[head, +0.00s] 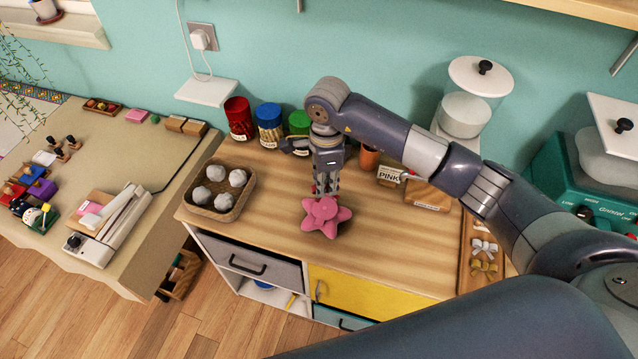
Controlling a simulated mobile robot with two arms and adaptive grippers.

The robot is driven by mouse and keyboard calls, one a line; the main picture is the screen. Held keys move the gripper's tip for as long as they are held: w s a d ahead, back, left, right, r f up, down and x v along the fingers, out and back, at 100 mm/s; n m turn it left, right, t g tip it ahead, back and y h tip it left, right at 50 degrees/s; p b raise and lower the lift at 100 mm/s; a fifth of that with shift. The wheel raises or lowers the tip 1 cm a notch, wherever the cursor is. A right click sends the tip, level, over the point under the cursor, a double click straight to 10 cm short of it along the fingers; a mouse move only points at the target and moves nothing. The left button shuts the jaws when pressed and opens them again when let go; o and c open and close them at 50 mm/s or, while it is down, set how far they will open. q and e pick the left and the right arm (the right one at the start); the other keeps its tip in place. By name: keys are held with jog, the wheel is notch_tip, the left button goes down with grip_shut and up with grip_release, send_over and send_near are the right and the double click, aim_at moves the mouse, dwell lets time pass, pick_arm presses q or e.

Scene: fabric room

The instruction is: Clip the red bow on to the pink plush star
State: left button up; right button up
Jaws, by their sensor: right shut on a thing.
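The pink plush star (328,218) sits on the wooden top of the cabinet, near its front edge. My right gripper (326,190) points down just above and behind the star's upper part. It is shut on the red bow (315,190), of which only small red bits show at the fingertips. The bow is at the star's upper edge. I cannot tell whether it is touching the star or clipped to it. My left gripper is out of view.
A basket with grey-white balls (218,206) stands left of the star. Red (239,118), blue (269,125) and green (299,124) jars stand behind. A wooden tray with bows (483,250) lies to the right. Bare wood surrounds the star.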

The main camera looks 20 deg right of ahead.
aim_at(325, 208)
jog(key=shift+s+d+f, duration=0.1)
jog(key=shift+s+f, duration=0.05)
jog(key=shift+f, duration=0.25)
jog(key=shift+f+b, duration=0.4)
notch_tip(325, 208, down, 4)
jog(key=shift+r+b, duration=0.1)
jog(key=shift+b, duration=0.95)
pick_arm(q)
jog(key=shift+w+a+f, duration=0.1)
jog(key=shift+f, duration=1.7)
pick_arm(e)
jog(key=shift+f, duration=0.6)
pick_arm(q)
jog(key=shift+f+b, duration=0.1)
jog(key=shift+b, duration=0.25)
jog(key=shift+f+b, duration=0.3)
jog(key=shift+b, duration=0.05)
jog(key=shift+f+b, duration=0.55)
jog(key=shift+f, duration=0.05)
pick_arm(e)
jog(key=shift+f, duration=0.5)
